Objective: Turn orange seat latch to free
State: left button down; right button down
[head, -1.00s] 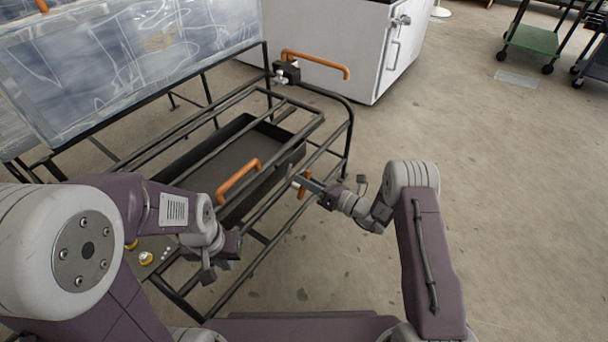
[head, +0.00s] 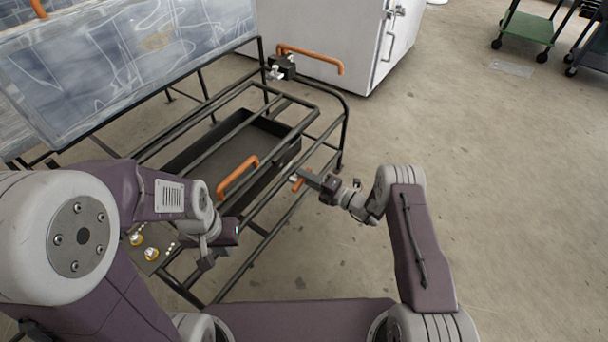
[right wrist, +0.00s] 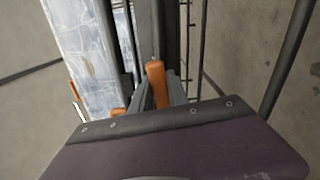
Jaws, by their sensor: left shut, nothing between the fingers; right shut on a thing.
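A small orange latch (head: 297,184) sits at the near right rail of the black tube frame. My right gripper (head: 306,177) reaches it from the right and is shut on it. In the right wrist view the orange latch (right wrist: 157,84) stands between the grey fingers, which hide part of it. My left gripper (head: 206,262) is shut and empty, low beside the near left of the frame. A larger orange handle (head: 237,175) stands on the frame's near side, by the dark tray. A long orange lever (head: 310,57) is on a black block at the far corner.
The black tube frame (head: 342,135) holds a dark tray (head: 205,150). A translucent panel (head: 130,60) rises at the back left. A white cabinet (head: 335,35) stands behind. A plate with yellow knobs (head: 150,254) lies near my left arm.

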jog(key=shift+f+m, duration=0.3)
jog(key=shift+m, duration=0.4)
jog(key=shift+s, duration=0.1)
jog(key=c, duration=1.3)
grip_release()
jog(key=shift+d+r, duration=0.1)
jog(key=shift+d, duration=0.05)
jog(key=p+v, duration=0.5)
jog(key=v, duration=0.3)
jog(key=shift+s+d, duration=0.25)
jog(key=shift+d, duration=0.05)
